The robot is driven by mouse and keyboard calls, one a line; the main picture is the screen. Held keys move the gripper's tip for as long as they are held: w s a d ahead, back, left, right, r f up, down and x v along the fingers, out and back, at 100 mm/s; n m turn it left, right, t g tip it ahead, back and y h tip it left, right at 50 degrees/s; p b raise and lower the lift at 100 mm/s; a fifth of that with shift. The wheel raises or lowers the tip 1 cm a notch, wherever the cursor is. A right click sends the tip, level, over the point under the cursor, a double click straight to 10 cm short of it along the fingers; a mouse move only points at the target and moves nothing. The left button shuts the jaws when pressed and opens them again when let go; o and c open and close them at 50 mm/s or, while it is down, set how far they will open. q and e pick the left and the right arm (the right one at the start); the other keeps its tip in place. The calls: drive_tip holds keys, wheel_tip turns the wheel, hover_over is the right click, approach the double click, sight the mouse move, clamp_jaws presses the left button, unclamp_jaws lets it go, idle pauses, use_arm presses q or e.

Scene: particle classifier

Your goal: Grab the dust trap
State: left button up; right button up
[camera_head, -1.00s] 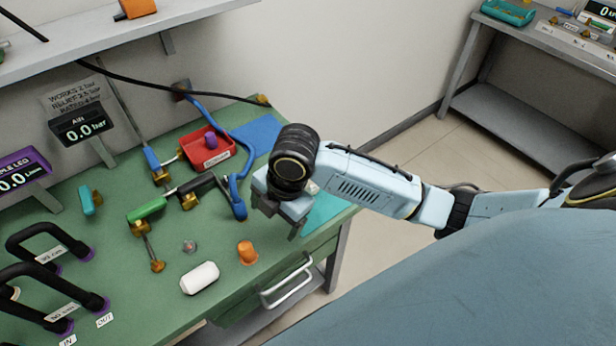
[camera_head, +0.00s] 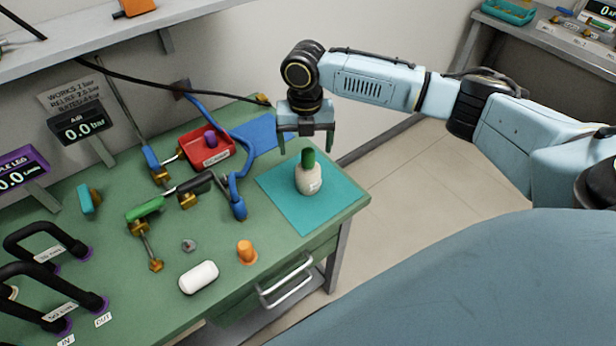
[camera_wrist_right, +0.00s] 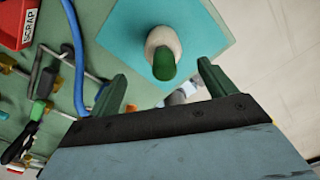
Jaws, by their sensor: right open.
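A cream, rounded bottle with a green top (camera_head: 309,182), which I take for the dust trap, stands upright on a teal mat (camera_head: 340,201) at the bench's right end. It bears a small label that I cannot read. My right gripper (camera_head: 305,147) is open and empty, above the bottle's green top and apart from it. In the right wrist view the bottle (camera_wrist_right: 163,45) shows between and beyond the two open fingers (camera_wrist_right: 162,78). My left gripper is not in view.
A red scrap tray (camera_head: 222,158) holds a purple piece (camera_head: 210,139). A blue hose (camera_head: 235,188) runs left of the teal mat. An orange plug (camera_head: 246,250) and a white capsule (camera_head: 199,278) lie nearer the front. Black handles (camera_head: 50,270) rise at the left.

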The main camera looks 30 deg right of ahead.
sight(308, 165)
drive_tip(key=f, duration=0.7)
drive_tip(key=shift+s+d+f, duration=0.15)
drive_tip(key=shift+d, duration=0.05)
drive_tip(key=shift+c, duration=0.2)
drive_tip(key=c, duration=1.2)
